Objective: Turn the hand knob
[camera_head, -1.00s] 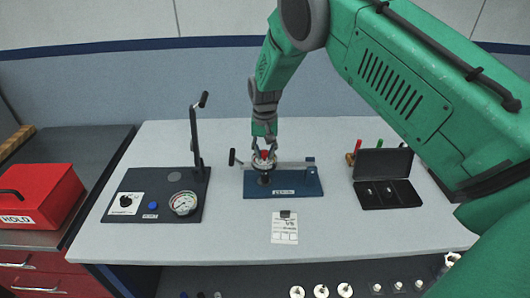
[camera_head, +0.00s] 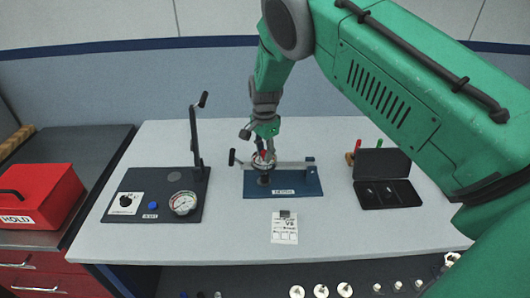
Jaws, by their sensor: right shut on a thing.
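A blue fixture (camera_head: 285,189) stands in the middle of the table, with a grey bar and a dark upright post. On top of its left part is the hand knob (camera_head: 264,164), a small round piece with some red on it, mostly hidden by the fingers. My right gripper (camera_head: 263,158) reaches down from above and is shut on the knob. Its wrist looks turned and the fingers lie around the knob's rim. A small black-ended lever (camera_head: 232,157) sticks out to the left of the knob. My left gripper is not in view.
A black plate (camera_head: 150,209) with a gauge (camera_head: 183,203) and a tall lever (camera_head: 195,135) stands at left. An open black case (camera_head: 387,194) lies at right. A paper card (camera_head: 284,228) lies in front. A red box (camera_head: 38,196) sits on the side bench.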

